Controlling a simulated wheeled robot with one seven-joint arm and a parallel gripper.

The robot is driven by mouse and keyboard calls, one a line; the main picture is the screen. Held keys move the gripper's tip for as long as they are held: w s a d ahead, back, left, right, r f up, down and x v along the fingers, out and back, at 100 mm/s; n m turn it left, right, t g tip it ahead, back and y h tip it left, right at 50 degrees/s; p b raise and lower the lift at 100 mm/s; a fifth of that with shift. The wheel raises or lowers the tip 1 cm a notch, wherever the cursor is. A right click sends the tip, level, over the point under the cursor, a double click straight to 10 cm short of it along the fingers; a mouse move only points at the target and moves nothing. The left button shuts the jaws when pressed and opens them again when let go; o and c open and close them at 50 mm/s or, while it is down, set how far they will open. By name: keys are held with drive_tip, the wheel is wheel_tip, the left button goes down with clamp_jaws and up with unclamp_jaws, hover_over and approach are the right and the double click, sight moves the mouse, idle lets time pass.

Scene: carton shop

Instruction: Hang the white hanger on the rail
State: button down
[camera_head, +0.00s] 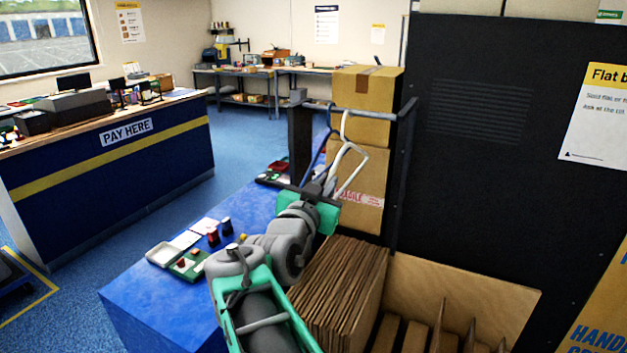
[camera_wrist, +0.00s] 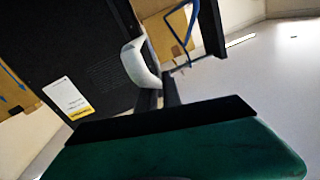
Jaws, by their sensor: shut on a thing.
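The white hanger (camera_head: 350,167) is held in my gripper (camera_head: 324,190), which is shut on it low down. The hanger is tilted. In the wrist view a thick white part of the hanger (camera_wrist: 138,66) rises beyond the dark finger of my gripper (camera_wrist: 164,105). The rail is not clear there.
A blue hanger (camera_head: 318,157) is close left of the white one and shows in the wrist view (camera_wrist: 186,38). Stacked cartons (camera_head: 366,92) stand behind the rail. A black panel (camera_head: 480,130) stands right, flat cardboard (camera_head: 335,290) below. The blue table (camera_head: 140,300) holds small items.

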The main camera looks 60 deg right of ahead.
drive_tip(key=shift+s+d+r+p, duration=0.1)
drive_tip(key=shift+d+r+p, duration=0.1)
drive_tip(key=shift+d+p, duration=0.45)
drive_tip(key=p, duration=0.8)
hover_over(352, 178)
drive_tip(key=shift+a, duration=0.2)
drive_tip(key=shift+d+f+b, duration=0.2)
drive_tip(key=shift+f+b, duration=0.1)
drive_tip(key=shift+f, duration=0.25)
drive_tip(key=shift+f+b, duration=0.85)
drive_tip(key=shift+b, duration=0.3)
